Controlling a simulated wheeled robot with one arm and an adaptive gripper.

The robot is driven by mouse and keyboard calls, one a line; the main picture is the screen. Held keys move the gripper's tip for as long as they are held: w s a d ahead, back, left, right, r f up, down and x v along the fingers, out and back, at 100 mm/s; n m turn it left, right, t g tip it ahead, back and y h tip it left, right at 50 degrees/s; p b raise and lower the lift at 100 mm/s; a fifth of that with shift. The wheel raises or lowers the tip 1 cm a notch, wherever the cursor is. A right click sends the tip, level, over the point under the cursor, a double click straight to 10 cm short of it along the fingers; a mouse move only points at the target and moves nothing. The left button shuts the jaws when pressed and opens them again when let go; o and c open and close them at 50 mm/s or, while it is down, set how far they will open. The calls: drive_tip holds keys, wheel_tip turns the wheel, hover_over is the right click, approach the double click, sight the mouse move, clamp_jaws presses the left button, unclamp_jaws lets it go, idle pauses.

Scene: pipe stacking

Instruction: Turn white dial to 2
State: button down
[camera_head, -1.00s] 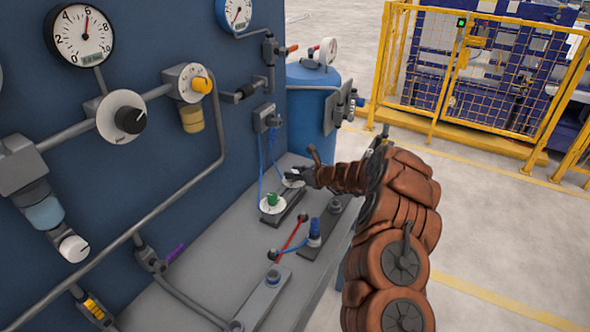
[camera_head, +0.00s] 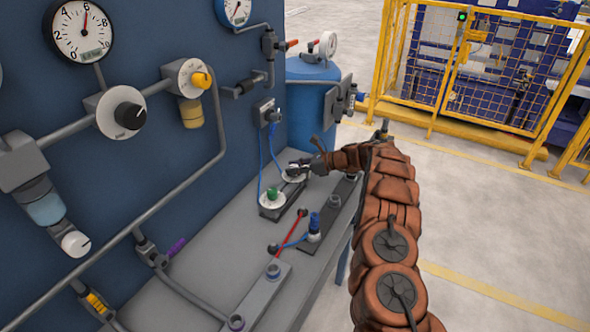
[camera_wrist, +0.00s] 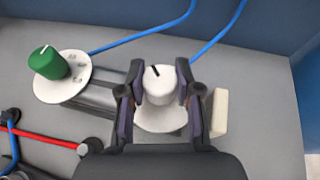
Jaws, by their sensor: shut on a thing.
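The white dial (camera_wrist: 160,84) is a white knob with a black pointer mark, standing on a round white disc, in the middle of the wrist view. The mark points up and slightly left in that view. My gripper (camera_wrist: 160,98) has one finger on each side of the knob and is shut on it. In the head view my gripper (camera_head: 303,166) is at the far part of the grey bench and covers most of the knob. Part of the white disc (camera_head: 291,178) shows beneath it. Numbers on the disc are not readable.
A green knob (camera_wrist: 47,62) on its own white disc stands left of the white dial; it also shows in the head view (camera_head: 273,194). Blue hoses (camera_wrist: 140,37) run behind. A blue-capped fitting (camera_head: 314,222) and red rod (camera_head: 291,232) lie nearer. A blue wall panel with gauges stands left.

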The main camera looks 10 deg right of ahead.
drive_tip(key=shift+a+f+n+g+y+b, duration=0.15)
drive_tip(key=shift+n+g+y+b, duration=0.15)
drive_tip(key=shift+n+g+b, duration=0.45)
drive_tip(key=shift+n+g, duration=0.35)
idle(0.4)
drive_tip(key=c, duration=0.8)
unclamp_jaws()
drive_tip(key=shift+r, duration=0.2)
drive_tip(key=shift+v, duration=3.8)
drive_tip(key=shift+f, duration=0.15)
